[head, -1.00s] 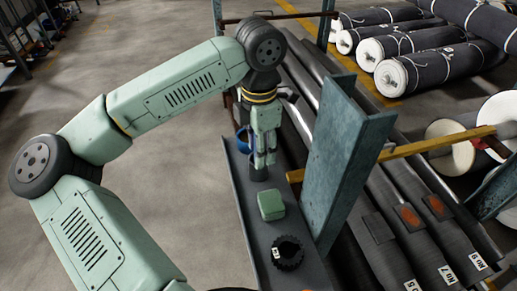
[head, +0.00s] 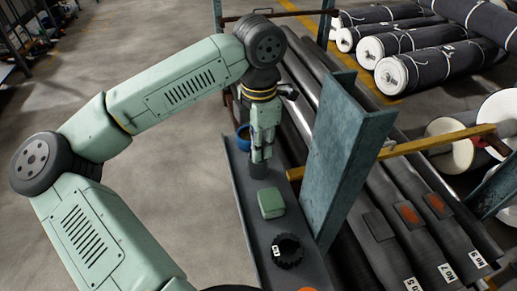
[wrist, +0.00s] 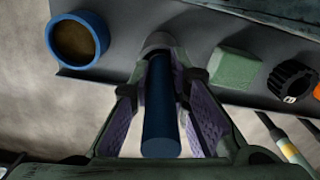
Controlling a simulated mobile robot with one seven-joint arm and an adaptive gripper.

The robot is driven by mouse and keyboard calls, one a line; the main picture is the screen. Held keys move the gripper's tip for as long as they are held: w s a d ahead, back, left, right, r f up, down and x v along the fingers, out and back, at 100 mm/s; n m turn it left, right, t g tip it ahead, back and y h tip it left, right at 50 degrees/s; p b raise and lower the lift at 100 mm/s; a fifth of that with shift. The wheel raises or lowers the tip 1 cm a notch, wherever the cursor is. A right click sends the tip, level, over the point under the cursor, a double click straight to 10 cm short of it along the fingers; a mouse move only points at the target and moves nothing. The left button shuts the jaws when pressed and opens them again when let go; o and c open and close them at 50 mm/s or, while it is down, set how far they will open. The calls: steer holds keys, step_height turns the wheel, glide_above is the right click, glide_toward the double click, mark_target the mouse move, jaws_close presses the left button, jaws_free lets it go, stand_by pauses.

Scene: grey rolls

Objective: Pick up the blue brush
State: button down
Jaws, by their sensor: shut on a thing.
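The blue brush shows in the wrist view as a dark blue round handle (wrist: 160,110) between my two fingers. My gripper (wrist: 160,90) is shut on this handle, with a purple-lined finger on each side. A grey rounded piece sits at the handle's far end, against the shelf; I cannot tell whether it is the brush's head or a holder. In the head view my gripper (head: 261,155) is low over the narrow grey shelf (head: 262,238), above a dark upright cylinder (head: 258,171). The fingers hide most of the handle there.
A blue-rimmed round container (wrist: 78,38) stands on the shelf beside my gripper. On the other side are a green block (head: 271,203), a black ribbed ring (head: 287,251) and something orange. A steel upright (head: 343,165) and long dark rolls stand close at right. Open floor lies left.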

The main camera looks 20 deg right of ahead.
steer(key=shift+r, duration=0.1)
step_height(320, 180, up, 10)
steer(key=shift+f+b, duration=0.1)
steer(key=shift+b, duration=0.9)
stand_by(0.9)
